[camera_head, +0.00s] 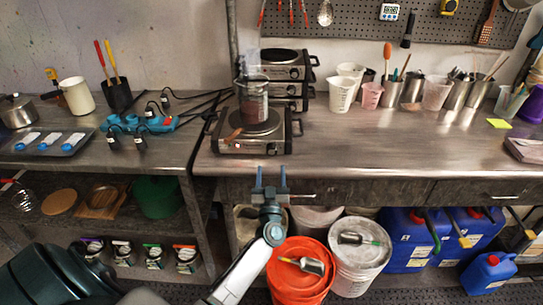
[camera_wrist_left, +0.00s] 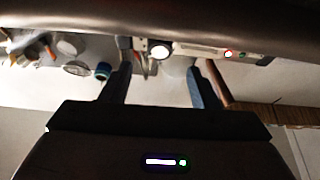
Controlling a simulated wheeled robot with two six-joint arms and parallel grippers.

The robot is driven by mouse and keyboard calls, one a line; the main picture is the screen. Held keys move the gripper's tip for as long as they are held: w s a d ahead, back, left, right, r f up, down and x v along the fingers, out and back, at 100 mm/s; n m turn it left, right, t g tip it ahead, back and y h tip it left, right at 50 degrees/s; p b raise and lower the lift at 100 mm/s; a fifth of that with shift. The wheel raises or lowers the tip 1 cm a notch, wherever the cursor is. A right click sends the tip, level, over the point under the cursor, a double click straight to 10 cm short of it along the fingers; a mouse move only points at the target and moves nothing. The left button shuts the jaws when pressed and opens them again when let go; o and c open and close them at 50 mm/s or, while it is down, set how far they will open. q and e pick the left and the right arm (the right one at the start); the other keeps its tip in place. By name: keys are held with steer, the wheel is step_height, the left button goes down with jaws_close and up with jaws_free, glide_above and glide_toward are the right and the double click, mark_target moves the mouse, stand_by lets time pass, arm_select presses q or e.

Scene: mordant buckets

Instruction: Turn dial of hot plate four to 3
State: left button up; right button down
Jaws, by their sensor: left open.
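A hot plate (camera_head: 226,146) stands at the front edge of the steel bench, with a glass pot (camera_head: 252,102) on its burner. No number on it is readable. Its front panel faces me; in the left wrist view a pale round knob (camera_wrist_left: 160,49) shows, with a red light (camera_wrist_left: 228,53) to its right. My left gripper (camera_head: 270,178) is open and empty in front of and just below the hot plate, at the bench edge. In the left wrist view its two fingers (camera_wrist_left: 156,75) spread either side below the knob, apart from it. The dial's setting is not readable.
More hot plates (camera_head: 285,65) are stacked behind. Beakers and tool cups (camera_head: 391,94) stand to the right. An orange bucket (camera_head: 297,260) and a white bucket (camera_head: 357,275) stand below the bench edge. The bench's right front is clear.

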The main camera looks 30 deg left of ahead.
mark_target(272, 153)
arm_select(q)
steer(key=shift+h, duration=0.3)
steer(key=x, duration=0.6)
steer(key=shift+w+a+p, duration=0.15)
steer(key=shift+p, duration=0.15)
steer(key=shift+c, duration=0.2)
steer(key=shift+r, duration=0.1)
steer(key=c, duration=0.9)
